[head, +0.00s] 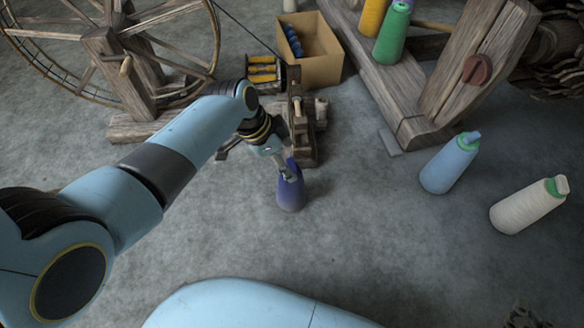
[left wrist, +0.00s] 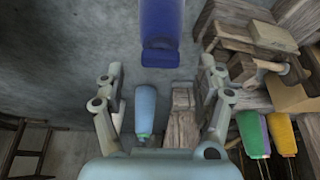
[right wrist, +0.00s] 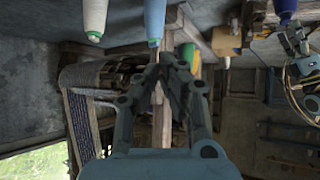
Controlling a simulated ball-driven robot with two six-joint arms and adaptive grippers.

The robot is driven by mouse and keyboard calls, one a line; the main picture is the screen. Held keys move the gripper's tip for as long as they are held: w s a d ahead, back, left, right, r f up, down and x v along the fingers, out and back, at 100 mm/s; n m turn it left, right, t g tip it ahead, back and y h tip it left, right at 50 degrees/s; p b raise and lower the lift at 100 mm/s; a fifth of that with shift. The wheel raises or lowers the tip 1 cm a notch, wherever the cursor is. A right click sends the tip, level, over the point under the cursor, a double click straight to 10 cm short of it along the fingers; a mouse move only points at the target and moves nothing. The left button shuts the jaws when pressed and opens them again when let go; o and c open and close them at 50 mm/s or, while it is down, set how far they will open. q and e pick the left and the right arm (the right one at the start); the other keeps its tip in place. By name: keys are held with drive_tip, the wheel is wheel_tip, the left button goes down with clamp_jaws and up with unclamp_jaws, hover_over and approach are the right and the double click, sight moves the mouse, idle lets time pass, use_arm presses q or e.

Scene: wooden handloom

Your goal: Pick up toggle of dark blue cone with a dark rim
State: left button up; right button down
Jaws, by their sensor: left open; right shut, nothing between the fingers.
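The dark blue cone (head: 291,194) stands upright on the grey floor in the head view. In the left wrist view the cone (left wrist: 160,25) is at the top centre, its narrow end with a dark rim (left wrist: 160,58) towards my gripper. My left gripper (head: 286,172) is at the cone's top; in its wrist view (left wrist: 161,70) the fingers are spread to either side, with the rim just beyond them. The right wrist view shows the cone (right wrist: 285,8) at the top right. My right gripper (right wrist: 170,60) is shut and empty, away from it.
A wooden stand (head: 303,140) is close behind the cone, with a cardboard box (head: 318,55) beyond. The floor between is clear.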

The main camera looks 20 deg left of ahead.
sight(292, 168)
use_arm(q)
drive_tip(key=shift+d+f, duration=0.15)
drive_tip(key=shift+f, duration=0.4)
drive_tip(key=shift+b+x, duration=0.85)
drive_tip(key=shift+b, duration=0.1)
drive_tip(key=shift+w, duration=0.15)
drive_tip(key=c, duration=0.9)
use_arm(e)
drive_tip(key=w+a+r+t, duration=0.1)
drive_tip(key=w+r+t, duration=0.3)
drive_tip(key=r, duration=0.1)
drive_tip(key=shift+w+r+n+t+y, duration=0.3)
drive_tip(key=shift+w+t, duration=0.05)
drive_tip(key=shift+t, duration=0.05)
